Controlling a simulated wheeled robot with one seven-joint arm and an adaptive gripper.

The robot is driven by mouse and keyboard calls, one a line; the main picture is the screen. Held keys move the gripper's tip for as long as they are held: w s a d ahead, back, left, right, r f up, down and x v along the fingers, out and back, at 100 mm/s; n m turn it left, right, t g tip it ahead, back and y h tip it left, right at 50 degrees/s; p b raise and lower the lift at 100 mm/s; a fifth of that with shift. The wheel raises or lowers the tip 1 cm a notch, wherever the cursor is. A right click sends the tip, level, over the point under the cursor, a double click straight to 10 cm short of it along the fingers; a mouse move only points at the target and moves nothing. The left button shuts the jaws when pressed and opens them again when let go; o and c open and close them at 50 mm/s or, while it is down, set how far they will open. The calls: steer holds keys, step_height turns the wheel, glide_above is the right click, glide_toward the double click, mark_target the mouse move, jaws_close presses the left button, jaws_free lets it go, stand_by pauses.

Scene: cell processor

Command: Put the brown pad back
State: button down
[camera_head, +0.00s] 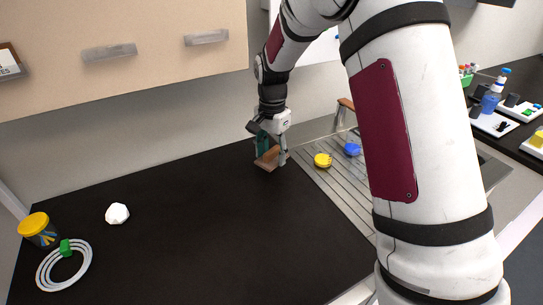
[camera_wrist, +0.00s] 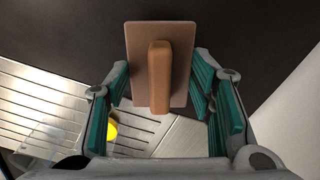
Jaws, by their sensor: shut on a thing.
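The brown pad (camera_head: 267,163) is a flat rectangular plate with a raised bar-shaped handle, at the back of the black counter, left of the grooved metal drainboard. In the wrist view the pad (camera_wrist: 138,50) lies in the middle with its handle towards the camera. My gripper (camera_head: 269,147) is over the pad and shut on it. In the wrist view the teal fingers of my gripper (camera_wrist: 160,82) stand on either side of the pad. I cannot tell whether the pad touches the counter.
The drainboard (camera_head: 325,185) carries a yellow round thing (camera_head: 322,160) and a blue thing (camera_head: 352,149). At the left are a yellow-lidded tub (camera_head: 38,229), a white ringed plate (camera_head: 47,275) with a green piece (camera_head: 66,248), and a white lump (camera_head: 117,213). The middle counter is clear.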

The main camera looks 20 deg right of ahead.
mark_target(272, 156)
steer(key=w, duration=0.3)
steer(key=shift+d+f, duration=0.15)
steer(key=shift+d, duration=0.2)
steer(key=shift+f, duration=1.75)
steer(key=c, duration=0.7)
jaws_free()
steer(key=shift+f, duration=0.15)
steer(key=shift+c, duration=0.2)
